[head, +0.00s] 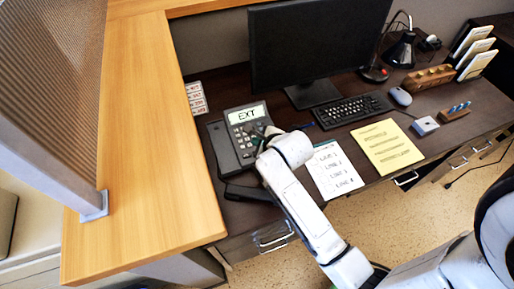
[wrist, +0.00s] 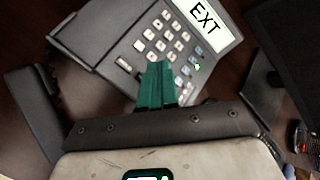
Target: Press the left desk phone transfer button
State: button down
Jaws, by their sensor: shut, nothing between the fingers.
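The desk phone (head: 224,147) is dark, with a lit screen reading "EXT" (head: 246,114) and a keypad, and sits at the left end of the desk. In the wrist view the phone (wrist: 98,40) lies tilted, with pale keys and a few bluish keys (wrist: 198,50) below the screen. I cannot read which key is transfer. My gripper (head: 262,138) is over the phone's right side. In the wrist view its teal fingers (wrist: 158,68) are together and empty, in front of the lower keys and hiding some of them. I cannot tell whether they touch a key.
A wooden ledge (head: 147,150) borders the desk on the left. A monitor (head: 318,48) and keyboard (head: 352,110) stand right of the phone. A white list sheet (head: 334,170) and a yellow sheet (head: 387,146) lie near the front edge. A white label panel (head: 196,97) is behind the phone.

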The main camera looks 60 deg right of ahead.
notch_tip(320, 180, up, 2)
jog(key=shift+r+p, duration=0.2)
jog(key=shift+p, duration=0.65)
